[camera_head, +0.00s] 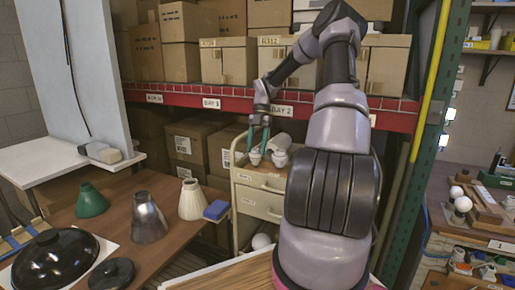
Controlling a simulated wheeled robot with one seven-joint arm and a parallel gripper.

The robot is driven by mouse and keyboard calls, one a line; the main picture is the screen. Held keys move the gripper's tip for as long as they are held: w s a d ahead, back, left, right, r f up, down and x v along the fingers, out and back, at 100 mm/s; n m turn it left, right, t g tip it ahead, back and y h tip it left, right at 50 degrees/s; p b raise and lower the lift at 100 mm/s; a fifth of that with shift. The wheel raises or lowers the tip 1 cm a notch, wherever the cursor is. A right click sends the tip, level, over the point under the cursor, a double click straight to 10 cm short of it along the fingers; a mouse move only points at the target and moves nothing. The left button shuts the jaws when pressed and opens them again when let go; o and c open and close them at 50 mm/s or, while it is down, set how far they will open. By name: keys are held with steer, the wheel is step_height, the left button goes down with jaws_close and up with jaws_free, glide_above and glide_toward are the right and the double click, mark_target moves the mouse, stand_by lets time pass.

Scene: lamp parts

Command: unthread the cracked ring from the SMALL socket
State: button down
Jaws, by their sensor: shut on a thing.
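Two small white sockets stand side by side on top of a cream drawer cart: a left socket (256,158) and a right socket (280,159). My gripper (258,151) points down over the left socket, its teal fingers on either side of the socket's top. It is shut on the ring there. The ring is too small and too covered by the fingers to show a crack. The labels on the cart front are too small to read, so I cannot tell which socket is the small one.
A white cylinder (278,143) lies close behind the sockets on the cart (259,181). Above is a red shelf edge (225,103) with boxes. The left table (178,240) holds green, metal and cream shades, black round parts and a blue block. A green rack post stands at right.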

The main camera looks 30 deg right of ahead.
steer(key=n, duration=0.3)
steer(key=shift+w+d+f+g+h, duration=0.2)
steer(key=shift+w+g+h, duration=0.1)
steer(key=shift+h, duration=0.1)
steer(key=shift+a+n+h, duration=0.15)
steer(key=shift+n+h, duration=0.15)
steer(key=shift+n, duration=0.8)
steer(key=shift+n+g, duration=0.3)
steer(key=shift+r, duration=0.1)
steer(key=shift+c, duration=1.7)
jaws_free()
steer(key=shift+w, duration=0.1)
